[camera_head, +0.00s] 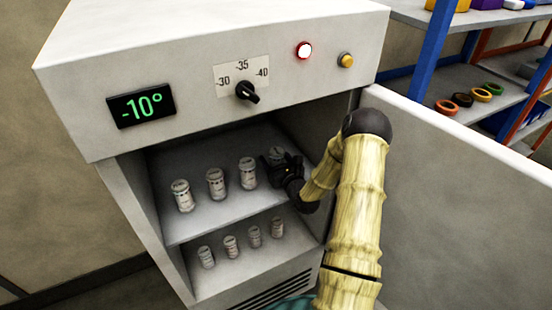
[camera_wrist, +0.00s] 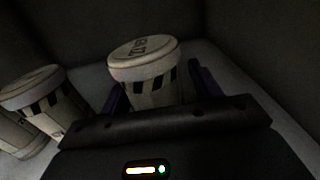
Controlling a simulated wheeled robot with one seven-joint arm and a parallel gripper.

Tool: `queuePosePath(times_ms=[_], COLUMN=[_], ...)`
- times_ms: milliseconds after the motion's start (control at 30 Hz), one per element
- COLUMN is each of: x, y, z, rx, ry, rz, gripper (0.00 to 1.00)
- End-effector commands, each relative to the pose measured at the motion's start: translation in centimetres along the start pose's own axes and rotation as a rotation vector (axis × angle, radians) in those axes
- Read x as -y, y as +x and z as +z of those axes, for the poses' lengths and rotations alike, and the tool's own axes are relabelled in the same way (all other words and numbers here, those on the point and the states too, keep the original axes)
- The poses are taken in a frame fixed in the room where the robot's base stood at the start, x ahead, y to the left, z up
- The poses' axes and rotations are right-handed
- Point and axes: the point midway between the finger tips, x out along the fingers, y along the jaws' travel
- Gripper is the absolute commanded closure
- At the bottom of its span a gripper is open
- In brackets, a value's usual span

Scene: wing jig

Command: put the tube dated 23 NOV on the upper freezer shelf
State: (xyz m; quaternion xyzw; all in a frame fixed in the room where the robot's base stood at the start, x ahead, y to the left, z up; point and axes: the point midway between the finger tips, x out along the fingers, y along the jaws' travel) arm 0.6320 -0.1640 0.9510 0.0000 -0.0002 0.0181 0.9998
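The freezer's upper shelf (camera_head: 215,212) holds a row of white capped tubes: a left one (camera_head: 182,196), a middle one (camera_head: 216,184), another (camera_head: 248,174), and one partly hidden by my gripper (camera_head: 283,168) at the right end. In the wrist view that tube (camera_wrist: 150,78) stands between the fingers of my gripper (camera_wrist: 158,92), its lid and dark-banded label facing me. The left finger is close against it; a narrow gap shows at the right finger, so the gripper looks open around it. The lid print is too dim to read, and no date is legible.
Several smaller tubes (camera_head: 230,246) stand on the lower shelf (camera_head: 225,285). The freezer door (camera_head: 460,210) is open at the right.

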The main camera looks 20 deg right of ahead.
Motion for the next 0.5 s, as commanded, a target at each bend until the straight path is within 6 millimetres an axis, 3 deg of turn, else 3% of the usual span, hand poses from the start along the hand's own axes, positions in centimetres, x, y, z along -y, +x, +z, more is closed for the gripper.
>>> queuePosePath(times_ms=[267,500], x=[-0.2,0.3], y=[-0.1,-3.2], z=[0.2,0.0], rx=[0.000,-0.003], ry=[0.000,0.002], rz=[0.003,-0.006], gripper=[0.37,0.37])
